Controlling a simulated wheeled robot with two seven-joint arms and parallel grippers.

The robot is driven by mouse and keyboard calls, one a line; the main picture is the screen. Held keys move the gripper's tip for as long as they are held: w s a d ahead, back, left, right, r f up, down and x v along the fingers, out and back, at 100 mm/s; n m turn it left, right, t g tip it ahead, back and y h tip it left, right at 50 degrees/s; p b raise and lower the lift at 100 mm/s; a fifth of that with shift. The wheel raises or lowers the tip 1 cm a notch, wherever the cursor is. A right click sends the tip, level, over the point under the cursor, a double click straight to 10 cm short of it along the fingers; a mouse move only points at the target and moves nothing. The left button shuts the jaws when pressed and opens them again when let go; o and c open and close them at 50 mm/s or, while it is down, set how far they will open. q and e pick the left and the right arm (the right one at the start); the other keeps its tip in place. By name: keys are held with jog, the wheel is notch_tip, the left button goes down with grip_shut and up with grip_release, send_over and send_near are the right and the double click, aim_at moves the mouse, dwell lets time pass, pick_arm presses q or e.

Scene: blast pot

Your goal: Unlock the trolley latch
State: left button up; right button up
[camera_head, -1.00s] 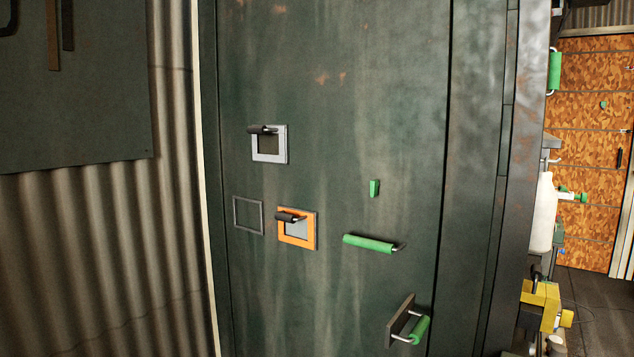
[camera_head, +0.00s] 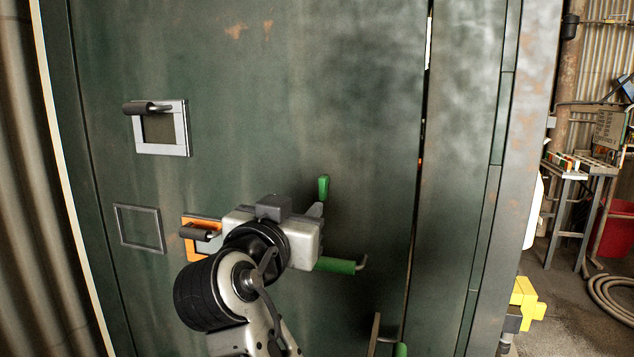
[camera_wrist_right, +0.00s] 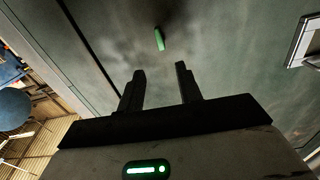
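A tall dark green metal panel (camera_head: 290,110) fills the middle of the head view. It carries a small upright green knob (camera_head: 323,187) and a green bar handle (camera_head: 335,265) below it; I cannot tell which part is the trolley latch. My right gripper (camera_head: 316,211) is in front of the panel, close below the knob in the picture, and partly hides the bar handle. In the right wrist view its fingers (camera_wrist_right: 160,78) are spread apart with nothing between them. A green piece (camera_wrist_right: 158,39) lies beyond the fingertips, between their lines. My left gripper is not in view.
On the panel are a white-framed latch (camera_head: 187,130), an orange-framed latch (camera_head: 188,222) partly behind my arm, and an empty grey frame (camera_head: 140,228). Another green handle (camera_head: 400,350) is cut off at the bottom. A yellow object (camera_head: 526,298) stands at the right.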

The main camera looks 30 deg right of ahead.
aim_at(321, 186)
jog(key=p+x, duration=0.2)
jog(key=x, duration=1)
jog(key=shift+w+d, duration=0.15)
jog(key=shift+w, duration=0.15)
grip_shut()
